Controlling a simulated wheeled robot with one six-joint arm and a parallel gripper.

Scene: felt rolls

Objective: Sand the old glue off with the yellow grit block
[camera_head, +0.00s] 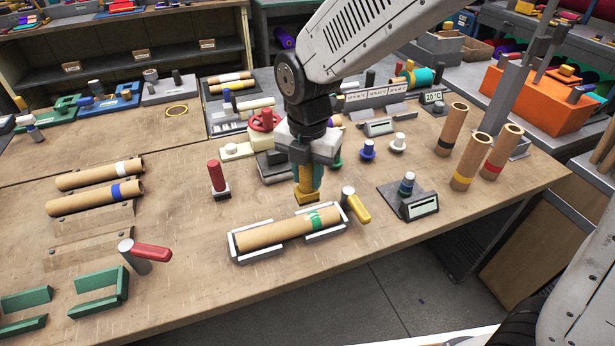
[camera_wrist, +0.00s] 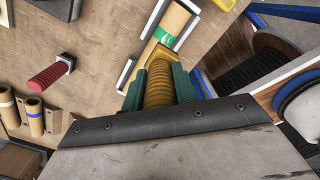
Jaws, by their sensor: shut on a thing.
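My gripper (camera_head: 307,178) is shut on the yellow grit block (camera_head: 307,193), with the block pointing down. In the wrist view, the block's ribbed yellow handle (camera_wrist: 159,86) sits between my green fingers. A cardboard tube (camera_head: 270,233) lies in a white-edged cradle (camera_head: 262,256), with a patchy green band (camera_head: 317,219) near its right end. The block is close to the tube's far side at that end; I cannot tell whether they touch. In the wrist view, the tube (camera_wrist: 175,20) and green band (camera_wrist: 165,39) show just beyond the block. I cannot make out any glue apart from this band.
A yellow-handled clamp (camera_head: 357,206) stands at the cradle's right end. A red-handled block (camera_head: 216,178) stands upright at the left. A small grey stand (camera_head: 412,201) is to the right, with several upright tubes (camera_head: 470,161) behind it.

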